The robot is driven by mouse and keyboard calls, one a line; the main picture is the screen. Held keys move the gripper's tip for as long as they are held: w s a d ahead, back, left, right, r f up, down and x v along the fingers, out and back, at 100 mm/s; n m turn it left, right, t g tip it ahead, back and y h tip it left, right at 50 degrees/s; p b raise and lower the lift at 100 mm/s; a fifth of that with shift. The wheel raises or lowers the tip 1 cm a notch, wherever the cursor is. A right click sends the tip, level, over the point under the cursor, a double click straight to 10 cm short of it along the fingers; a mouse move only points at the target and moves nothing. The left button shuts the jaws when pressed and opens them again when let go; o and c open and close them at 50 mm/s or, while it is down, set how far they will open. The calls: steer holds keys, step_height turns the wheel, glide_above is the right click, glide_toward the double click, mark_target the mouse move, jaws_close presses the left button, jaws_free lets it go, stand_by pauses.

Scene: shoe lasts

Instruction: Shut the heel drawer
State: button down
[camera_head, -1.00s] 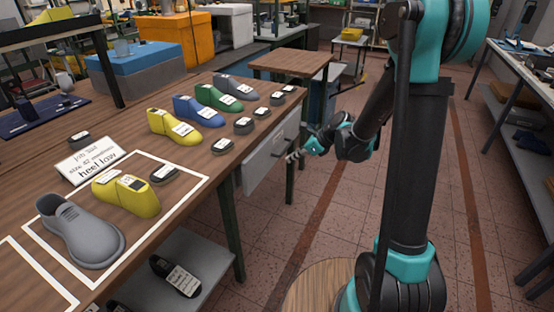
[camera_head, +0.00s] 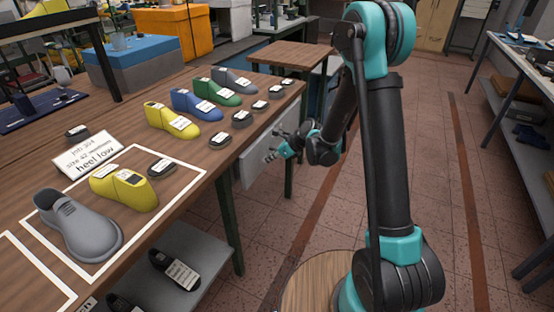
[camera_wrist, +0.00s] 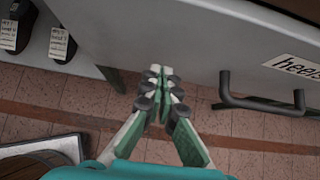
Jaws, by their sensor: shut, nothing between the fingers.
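The heel drawer is a light grey front (camera_head: 262,163) under the far part of the workbench's right edge. In the wrist view the drawer front (camera_wrist: 205,35) fills the top, with a white "heels" label (camera_wrist: 293,68) and a dark bar handle (camera_wrist: 262,104). I cannot tell whether the fingertips touch the front, or how far out the drawer stands.
The wooden workbench (camera_head: 190,207) carries yellow, blue, green and grey lasts, several dark heel pieces and a "heel low" card (camera_head: 85,152). A lower shelf (camera_head: 205,252) holds dark pieces. A smaller wooden table (camera_head: 290,56) stands beyond. The tiled floor at right is open.

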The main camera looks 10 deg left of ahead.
mark_target(259, 151)
steer(key=shift+w+a, duration=0.2)
steer(key=shift+a, duration=0.4)
steer(key=a, duration=0.2)
steer(key=w+a, duration=0.1)
steer(key=a, duration=0.1)
steer(key=shift+w, duration=0.2)
steer(key=shift+w+a+r, duration=0.1)
steer(key=shift+w+a, duration=0.05)
steer(key=shift+a, duration=0.1)
